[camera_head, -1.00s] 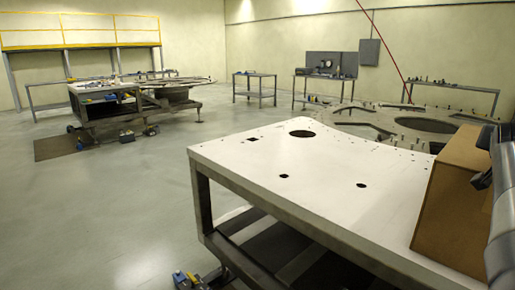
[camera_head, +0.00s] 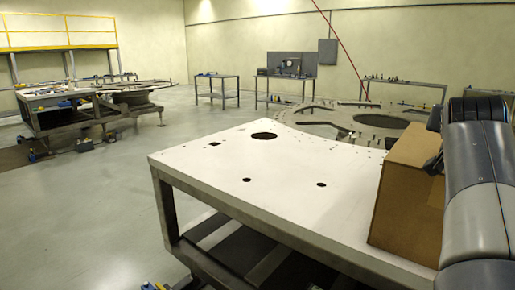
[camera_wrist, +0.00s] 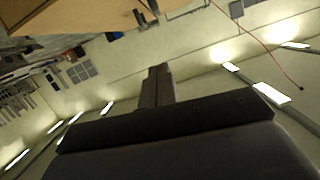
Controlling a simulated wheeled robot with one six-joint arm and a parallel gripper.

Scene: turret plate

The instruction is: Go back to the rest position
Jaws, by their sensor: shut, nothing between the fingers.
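My gripper (camera_wrist: 158,72) shows in the wrist view as a dark body with its fingers together, shut and empty. The wrist view is tilted and looks toward the wall and its lights, with part of a brown surface at the top. In the head view my arm is at the right edge, beside the brown cardboard box (camera_head: 403,200). The box stands on the right part of the white turret plate table (camera_head: 255,180). The arm hides part of the box's right side. I cannot clearly make out the fingertips in the head view.
A large ring-shaped plate (camera_head: 320,122) lies behind the white table. Another work table (camera_head: 50,97) stands at the left, below a yellow railing (camera_head: 60,22). Benches (camera_head: 217,90) line the back wall. The grey floor (camera_head: 100,215) between the tables is open.

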